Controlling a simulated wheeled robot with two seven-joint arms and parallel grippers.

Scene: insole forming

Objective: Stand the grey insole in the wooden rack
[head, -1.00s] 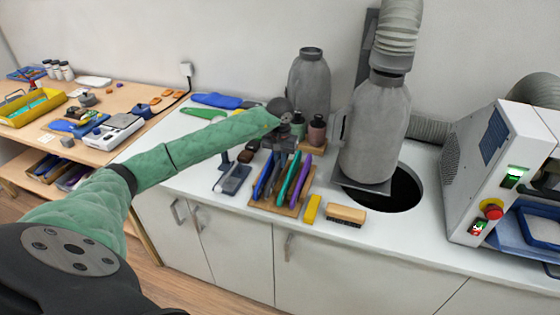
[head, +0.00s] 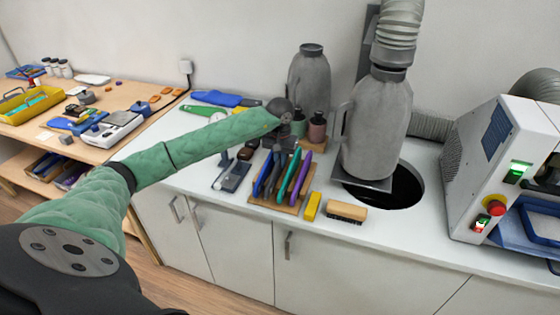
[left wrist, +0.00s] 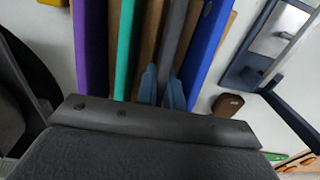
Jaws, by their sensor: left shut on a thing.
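The grey insole (left wrist: 173,38) is upright between the two fingertips of my left gripper (left wrist: 163,88) in the left wrist view. The gripper is shut on it. In the head view my left gripper (head: 284,146) is just above the wooden rack (head: 285,209), and the grey insole looks to be among the rack's slots. Whether its lower edge touches the rack's bottom is hidden. A blue insole (left wrist: 207,40) stands on one side of it. A teal insole (left wrist: 125,50) and a purple insole (left wrist: 90,50) stand on the other. My right gripper is out of view.
A yellow block (head: 312,206) and a wooden brush (head: 347,211) lie right of the rack. A dark blue device (head: 232,176) stands left of it. The counter's front edge is close.

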